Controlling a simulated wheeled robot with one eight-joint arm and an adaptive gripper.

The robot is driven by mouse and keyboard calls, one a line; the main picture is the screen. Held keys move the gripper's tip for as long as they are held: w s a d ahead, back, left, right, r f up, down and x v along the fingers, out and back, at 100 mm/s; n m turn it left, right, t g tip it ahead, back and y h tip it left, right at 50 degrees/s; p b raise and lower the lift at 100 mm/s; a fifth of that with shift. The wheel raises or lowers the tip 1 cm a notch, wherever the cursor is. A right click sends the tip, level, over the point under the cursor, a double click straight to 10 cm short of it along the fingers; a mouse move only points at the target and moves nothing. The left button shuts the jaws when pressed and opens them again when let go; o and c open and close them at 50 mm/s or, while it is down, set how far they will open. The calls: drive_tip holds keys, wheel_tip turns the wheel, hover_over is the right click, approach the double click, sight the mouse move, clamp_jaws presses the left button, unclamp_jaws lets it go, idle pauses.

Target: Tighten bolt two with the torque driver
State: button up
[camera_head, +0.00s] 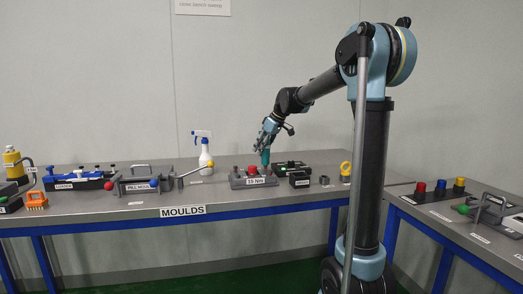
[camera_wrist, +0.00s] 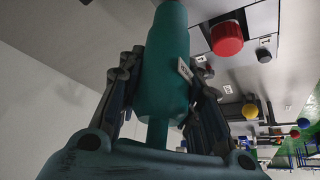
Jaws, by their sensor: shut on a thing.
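My gripper (camera_head: 267,138) is shut on a teal torque driver (camera_head: 265,157). The driver hangs below the fingers, just behind and right of the red knob on the grey block labelled 15 Nm (camera_head: 254,182). In the wrist view the teal driver (camera_wrist: 165,70) fills the middle, with a finger of my gripper (camera_wrist: 164,85) on each side. A small white tag shows at the driver's side. The driver's far tip is out of the wrist view. I cannot make out bolt two or tell whether the driver touches anything.
A spray bottle (camera_head: 204,150) stands to the left. A black box (camera_head: 299,179) and a yellow ring-topped piece (camera_head: 346,171) stand to the right. A grey pill mould (camera_head: 138,180) is further left. The bench front (camera_head: 240,207) is mostly clear.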

drive_tip(key=shift+f, duration=0.8)
idle(2.1)
drive_tip(key=shift+r, duration=0.1)
drive_tip(key=shift+r, duration=2.4)
